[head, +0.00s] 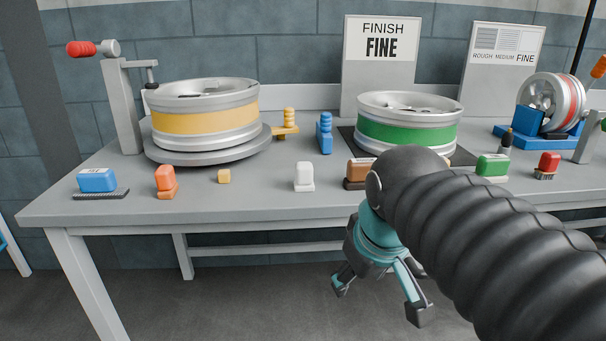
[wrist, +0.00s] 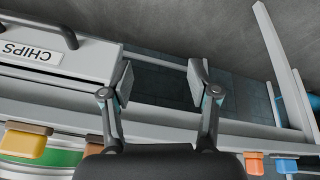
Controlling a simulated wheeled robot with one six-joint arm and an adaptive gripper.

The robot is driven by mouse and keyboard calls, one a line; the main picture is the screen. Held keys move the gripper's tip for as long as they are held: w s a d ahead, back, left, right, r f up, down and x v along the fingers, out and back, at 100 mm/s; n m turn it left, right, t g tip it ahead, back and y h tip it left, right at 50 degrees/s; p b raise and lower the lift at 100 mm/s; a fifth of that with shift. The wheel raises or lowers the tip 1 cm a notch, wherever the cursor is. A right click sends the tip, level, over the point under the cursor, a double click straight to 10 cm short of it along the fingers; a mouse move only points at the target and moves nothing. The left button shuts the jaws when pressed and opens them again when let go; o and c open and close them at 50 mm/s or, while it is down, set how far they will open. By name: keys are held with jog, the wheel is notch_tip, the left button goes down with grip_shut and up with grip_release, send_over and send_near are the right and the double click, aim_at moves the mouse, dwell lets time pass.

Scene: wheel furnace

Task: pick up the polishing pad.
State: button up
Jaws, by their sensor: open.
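Several small hand tools stand along the front of the grey table; none is labelled legibly as the polishing pad, so I cannot tell which it is. My gripper (head: 380,297) is open and empty, pointing down in front of the table edge, below the tabletop. In the wrist view its spread fingers (wrist: 161,82) hold nothing.
A yellow-banded wheel (head: 205,122) sits on a round turntable at left; a green-banded wheel (head: 408,132) lies at centre. A "FINISH FINE" sign (head: 380,55) stands behind. The wrist view shows a "CHIPS" drawer (wrist: 75,60). The front-left tabletop has gaps between tools.

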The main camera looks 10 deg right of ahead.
jog(key=w+a+r+n+g+p, duration=0.25)
jog(key=w+r+n, duration=0.35)
jog(key=w+r, duration=0.6)
jog(key=n+g+h, duration=0.1)
jog(key=n+g, duration=0.1)
jog(key=n, duration=0.6)
send_near(303, 163)
notch_tip(303, 163, down, 6)
jog(key=b, duration=0.2)
jog(key=shift+s+b, duration=0.15)
jog(key=shift+b, duration=0.15)
jog(key=shift+d+f+b, duration=0.2)
jog(key=shift+f+b, duration=0.15)
jog(key=shift+f, duration=0.7)
jog(key=shift+d+f+b, duration=0.15)
jog(key=shift+f+b, duration=0.15)
jog(key=shift+f, duration=0.75)
jog(key=shift+d+f+b, duration=0.2)
jog(key=shift+f+b, duration=0.15)
jog(key=shift+f, duration=0.7)
grip_shut()
